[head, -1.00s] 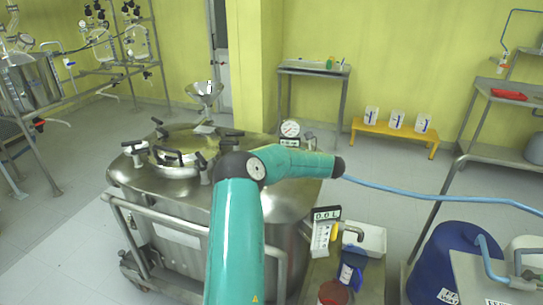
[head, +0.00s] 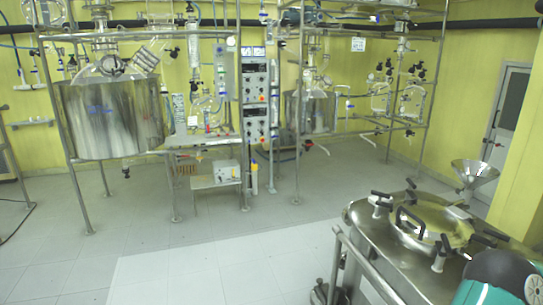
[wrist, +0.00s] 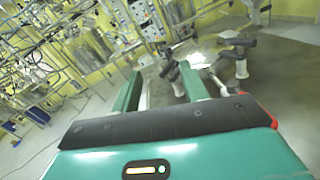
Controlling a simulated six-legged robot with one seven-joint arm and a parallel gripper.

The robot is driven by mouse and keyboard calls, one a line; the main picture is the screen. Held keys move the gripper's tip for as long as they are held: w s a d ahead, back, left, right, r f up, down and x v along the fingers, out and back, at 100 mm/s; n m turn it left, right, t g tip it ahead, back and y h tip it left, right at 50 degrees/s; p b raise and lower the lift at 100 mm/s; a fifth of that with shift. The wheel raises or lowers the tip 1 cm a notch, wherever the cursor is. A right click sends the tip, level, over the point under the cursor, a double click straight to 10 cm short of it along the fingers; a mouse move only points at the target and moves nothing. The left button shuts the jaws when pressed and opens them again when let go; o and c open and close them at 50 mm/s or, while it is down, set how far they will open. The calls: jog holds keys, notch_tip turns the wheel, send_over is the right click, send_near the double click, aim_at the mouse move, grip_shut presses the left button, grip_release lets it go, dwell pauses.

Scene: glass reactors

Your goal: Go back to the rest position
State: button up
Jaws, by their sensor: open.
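In the wrist view my gripper (wrist: 163,92) has its two green fingers wide apart, with nothing between them. Beyond the fingers the wrist view shows dark-handled clamps (wrist: 237,55) of the steel vessel's lid. In the head view my green arm shows only at the bottom right corner, and my gripper is out of that view. The steel vessel (head: 372,237) stands at the lower right, with its round clamped lid (head: 432,222) shut and a metal funnel (head: 475,172) behind it.
A jacketed steel reactor (head: 108,118) in a pipe frame stands at the left. A control panel (head: 256,105) and a second reactor (head: 310,110) stand beside it. A white door (head: 507,120) is at the right. The grey floor (head: 205,262) in front is clear.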

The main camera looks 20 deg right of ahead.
jog(key=w+a+r+m+g+h, duration=0.25)
jog(key=w+r+m+h, duration=0.55)
jog(key=w+r+m, duration=0.8)
jog(key=w+a+m+g+y, duration=0.15)
jog(key=w+a+m, duration=0.35)
jog(key=a, duration=0.5)
jog(key=w+a+m+g, duration=0.2)
jog(key=w+a+m, duration=0.2)
jog(key=w+a, duration=0.45)
jog(key=s+a+f+m+g+y, duration=0.1)
jog(key=a+f+m+y, duration=0.15)
jog(key=a, duration=1.15)
jog(key=s+a+f+m+g+y, duration=0.1)
jog(key=s+a+f+m+y, duration=0.2)
jog(key=a, duration=1.1)
jog(key=s+a+f+g+y, duration=0.2)
jog(key=s+a+f, duration=0.1)
jog(key=s+a, duration=0.3)
jog(key=s+a+f+g+y, duration=0.2)
jog(key=s+a, duration=0.3)
jog(key=a, duration=0.6)
jog(key=shift+s+a+f+y, duration=0.25)
jog(key=shift+s+f+y, duration=0.15)
jog(key=shift+y, duration=0.2)
jog(key=shift+w+m, duration=0.1)
jog(key=shift+m, duration=0.15)
jog(key=shift+c, duration=0.8)
jog(key=shift+d, duration=0.1)
jog(key=shift+d, duration=0.15)
